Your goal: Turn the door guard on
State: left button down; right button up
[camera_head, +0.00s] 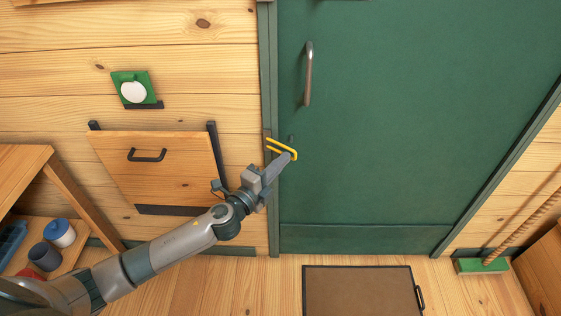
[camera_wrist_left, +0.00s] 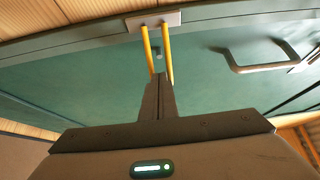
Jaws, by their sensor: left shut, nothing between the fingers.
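The door guard (camera_head: 281,146) is a yellow U-shaped bar hinged on a plate at the left frame of the green door (camera_head: 400,130). Its closed end points right, over the door's left edge. In the left wrist view its two yellow rods (camera_wrist_left: 146,50) run from the plate (camera_wrist_left: 153,21) toward my fingers. A small knob (camera_wrist_left: 158,57) on the door appears between the rods; I cannot tell how far the bar stands off it. My left gripper (camera_head: 288,157) is shut and empty, its tips at the bar's closed end (camera_wrist_left: 158,80). My right gripper is out of view.
A metal door handle (camera_head: 309,74) is above and right of the guard, and shows in the wrist view (camera_wrist_left: 262,67). A folded wooden panel (camera_head: 158,172) and a round white switch (camera_head: 134,92) are on the wall at left. A brown mat (camera_head: 360,292) lies before the door.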

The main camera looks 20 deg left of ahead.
aim_at(293, 157)
pick_arm(q)
jog(key=w+n+y, duration=0.1)
jog(key=y, duration=0.1)
jog(key=w+d+n+y, duration=0.1)
jog(key=n+y, duration=0.1)
jog(key=y, duration=0.1)
jog(key=w+d+n+y, duration=0.1)
jog(key=n+y, duration=0.1)
jog(key=shift+w+t+y, duration=0.25)
jog(key=shift+t+y, duration=0.05)
jog(key=shift+y, duration=0.1)
jog(key=shift+w+d, duration=0.1)
jog(key=shift+w, duration=0.2)
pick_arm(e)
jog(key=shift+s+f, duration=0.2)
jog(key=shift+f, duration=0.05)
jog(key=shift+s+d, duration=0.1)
